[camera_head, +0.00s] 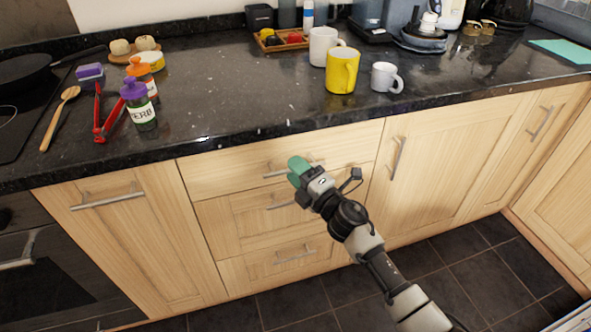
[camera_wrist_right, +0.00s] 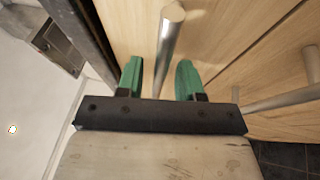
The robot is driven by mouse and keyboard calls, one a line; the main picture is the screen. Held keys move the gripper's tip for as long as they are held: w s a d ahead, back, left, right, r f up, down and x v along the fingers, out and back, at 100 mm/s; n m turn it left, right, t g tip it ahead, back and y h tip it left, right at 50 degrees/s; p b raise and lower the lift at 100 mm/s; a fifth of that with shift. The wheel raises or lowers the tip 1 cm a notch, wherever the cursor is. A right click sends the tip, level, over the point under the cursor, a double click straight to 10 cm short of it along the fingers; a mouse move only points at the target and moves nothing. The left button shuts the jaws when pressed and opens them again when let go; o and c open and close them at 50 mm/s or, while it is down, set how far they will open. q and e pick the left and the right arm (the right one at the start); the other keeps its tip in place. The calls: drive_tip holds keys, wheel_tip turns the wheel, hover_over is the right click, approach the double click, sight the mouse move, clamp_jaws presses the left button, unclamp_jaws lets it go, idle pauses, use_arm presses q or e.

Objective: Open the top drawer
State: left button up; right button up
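The top drawer (camera_head: 235,168) is a pale wood front just under the counter in the head view, and it looks closed. Its metal bar handle (camera_head: 275,174) is partly hidden behind my right gripper (camera_head: 298,170). In the right wrist view the green fingers of my right gripper (camera_wrist_right: 160,82) are apart. The bar handle (camera_wrist_right: 168,45) runs between them, with a gap visible on each side. My left gripper is in neither view.
Two more drawers, middle (camera_head: 240,215) and bottom (camera_head: 245,270), lie below. A cupboard door (camera_head: 430,165) stands at right, another (camera_head: 150,235) at left. The dark counter (camera_head: 240,100) above holds mugs, including a yellow one (camera_head: 342,75), and bottles. The floor is clear.

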drive_tip(key=shift+w+a, duration=0.2)
clamp_jaws()
idle(0.3)
